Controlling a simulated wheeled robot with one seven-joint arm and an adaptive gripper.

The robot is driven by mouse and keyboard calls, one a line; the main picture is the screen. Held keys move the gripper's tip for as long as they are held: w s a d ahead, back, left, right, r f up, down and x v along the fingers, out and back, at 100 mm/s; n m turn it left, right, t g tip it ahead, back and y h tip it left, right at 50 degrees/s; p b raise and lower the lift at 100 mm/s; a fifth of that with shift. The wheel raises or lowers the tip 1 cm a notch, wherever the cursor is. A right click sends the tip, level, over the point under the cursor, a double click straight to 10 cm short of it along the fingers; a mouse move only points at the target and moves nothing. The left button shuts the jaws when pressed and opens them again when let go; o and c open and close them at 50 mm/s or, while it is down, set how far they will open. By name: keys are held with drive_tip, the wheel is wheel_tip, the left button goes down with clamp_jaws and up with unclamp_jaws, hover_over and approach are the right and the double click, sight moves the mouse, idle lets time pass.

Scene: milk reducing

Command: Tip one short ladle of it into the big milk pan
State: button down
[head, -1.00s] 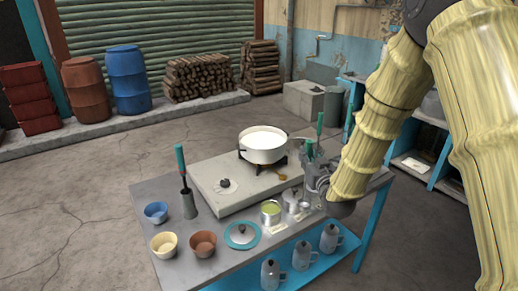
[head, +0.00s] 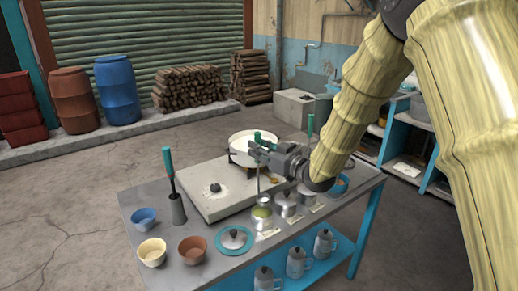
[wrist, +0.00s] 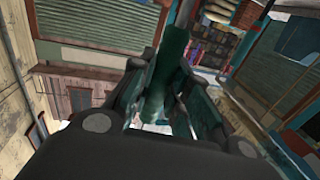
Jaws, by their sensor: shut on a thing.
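My gripper (head: 264,147) is shut on the green handle of a ladle (head: 257,136), which also shows between the fingers in the wrist view (wrist: 163,75). The gripper and handle hide the pan's right part in the head view.
Lidded metal tins (head: 285,205) stand right of the open tin. A green-handled tool stands in a holder (head: 178,209). The grey slab (head: 215,203) has some bare room.

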drive_tip(key=shift+f+b, duration=2.45)
drive_tip(key=shift+f, duration=2.25)
drive_tip(key=shift+r, duration=0.15)
drive_tip(key=shift+r+p, duration=2.3)
drive_tip(key=shift+r, duration=1.55)
drive_tip(key=shift+s+a, duration=0.15)
drive_tip(key=shift+s+a+n+b, duration=1.1)
drive_tip(key=shift+s+n+b, duration=0.1)
drive_tip(key=shift+s+b, duration=0.15)
drive_tip(key=shift+s+a+n, duration=0.2)
drive_tip(key=shift+a+n, duration=0.05)
drive_tip(key=shift+n, duration=0.05)
drive_tip(key=shift+w+d, duration=0.1)
